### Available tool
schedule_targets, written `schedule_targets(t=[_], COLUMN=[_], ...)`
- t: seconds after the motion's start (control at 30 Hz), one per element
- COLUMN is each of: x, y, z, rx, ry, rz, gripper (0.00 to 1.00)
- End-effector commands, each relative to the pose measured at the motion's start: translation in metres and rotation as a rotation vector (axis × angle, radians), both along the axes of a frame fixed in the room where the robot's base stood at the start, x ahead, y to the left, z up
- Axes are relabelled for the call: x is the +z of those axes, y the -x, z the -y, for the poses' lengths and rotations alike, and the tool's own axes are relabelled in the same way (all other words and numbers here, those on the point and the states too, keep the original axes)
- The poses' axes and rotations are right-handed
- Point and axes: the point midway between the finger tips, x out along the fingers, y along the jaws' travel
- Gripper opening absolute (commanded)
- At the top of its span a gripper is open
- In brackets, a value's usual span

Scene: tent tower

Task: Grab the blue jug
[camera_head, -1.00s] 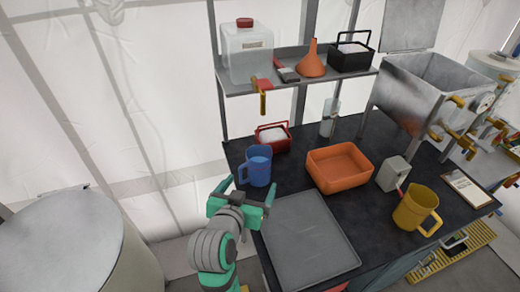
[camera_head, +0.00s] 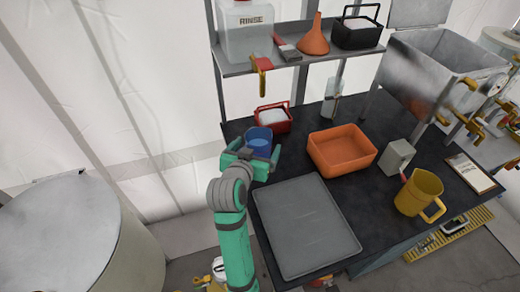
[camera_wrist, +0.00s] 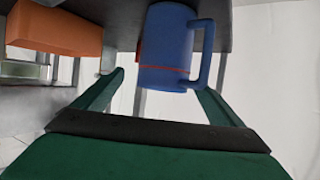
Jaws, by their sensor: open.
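The blue jug (camera_head: 259,142) stands on the dark worktop near its left edge. In the wrist view the jug (camera_wrist: 166,45) is at the top centre, with its handle on the right. My gripper (camera_head: 253,158) is at the jug's near side and hides its lower part in the head view. In the wrist view my gripper (camera_wrist: 160,84) is open, with one green finger to each side of the jug's end nearest the camera. The fingers look apart from the jug's walls, but I cannot tell how deep it sits between them.
A red basket (camera_head: 273,118) is close behind the jug. An orange tray (camera_head: 340,166) is to its right. A grey flat tray (camera_head: 303,222) lies in front. A yellow jug (camera_head: 417,196) stands further right. A shelf (camera_head: 290,62) with a funnel (camera_head: 315,40) rises behind.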

Motion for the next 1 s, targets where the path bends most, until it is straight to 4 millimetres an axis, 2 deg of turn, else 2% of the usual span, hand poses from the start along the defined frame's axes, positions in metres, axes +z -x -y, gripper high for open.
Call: schedule_targets(t=[0.1,0.2,0.47,0.57,0.7,0.77,1.0], x=[-0.006,-0.009,-0.01,-0.01,-0.01,-0.009,-0.007], y=[-0.015,-0.022,-0.024,-0.024,-0.024,-0.024,-0.024], z=[-0.001,0.001,0.005,0.005,0.006,0.006,0.005], rx=[0.005,0.006,0.001,0.0,-0.001,-0.001,0.0], ry=[0.001,0.001,0.001,0.001,0.0,0.001,0.001], rz=[0.0,0.0,0.001,0.001,0.0,0.003,0.003], gripper=[0.91,0.91,0.91,0.72,0.38,0.25,0.25])
